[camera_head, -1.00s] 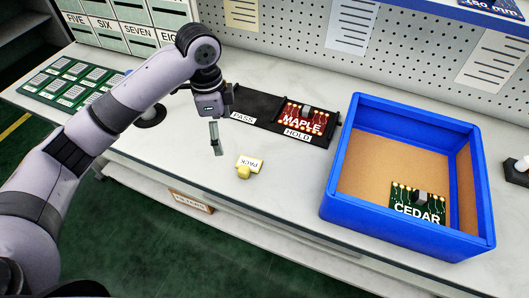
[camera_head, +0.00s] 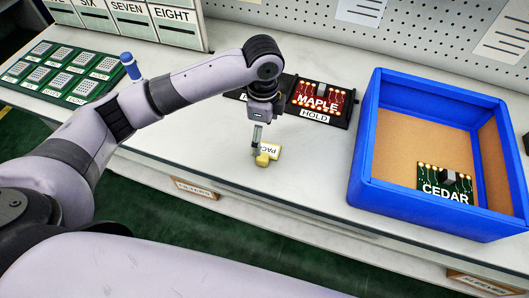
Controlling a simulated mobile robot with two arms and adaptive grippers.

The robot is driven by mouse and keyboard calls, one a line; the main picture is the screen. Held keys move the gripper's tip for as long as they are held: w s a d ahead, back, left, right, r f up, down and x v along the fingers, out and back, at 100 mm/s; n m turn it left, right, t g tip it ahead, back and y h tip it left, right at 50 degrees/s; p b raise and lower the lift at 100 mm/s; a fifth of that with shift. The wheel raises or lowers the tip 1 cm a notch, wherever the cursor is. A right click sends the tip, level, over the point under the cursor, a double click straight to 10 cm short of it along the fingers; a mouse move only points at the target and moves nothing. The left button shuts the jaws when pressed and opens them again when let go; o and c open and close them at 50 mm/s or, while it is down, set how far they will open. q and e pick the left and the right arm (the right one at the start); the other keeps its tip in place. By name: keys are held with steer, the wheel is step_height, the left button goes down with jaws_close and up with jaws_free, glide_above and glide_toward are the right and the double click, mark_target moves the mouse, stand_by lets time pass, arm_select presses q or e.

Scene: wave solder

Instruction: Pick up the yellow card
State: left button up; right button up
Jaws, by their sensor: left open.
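My right gripper is not in view.
A dark tray (camera_head: 297,117) behind the card holds the red MAPLE board (camera_head: 319,99) at HOLD. A blue bin (camera_head: 360,150) to the right holds the green CEDAR board (camera_head: 444,184). A blue-topped item (camera_head: 130,66) and green panel (camera_head: 42,88) stand left.

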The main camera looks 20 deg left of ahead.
mark_target(263, 149)
arm_select(q)
step_height(263, 149, down, 2)
steer(key=shift+d, duration=0.1)
steer(key=f, duration=0.1)
steer(key=f+p, duration=0.1)
steer(key=f, duration=0.1)
steer(key=shift+s+d+f, duration=0.1)
steer(key=shift+s+f, duration=0.2)
steer(key=shift+s, duration=0.1)
steer(key=shift+f, duration=0.6)
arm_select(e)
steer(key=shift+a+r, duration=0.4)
arm_select(q)
steer(key=shift+c, duration=0.4)
steer(key=shift+c, duration=0.7)
steer(key=c, duration=1.7)
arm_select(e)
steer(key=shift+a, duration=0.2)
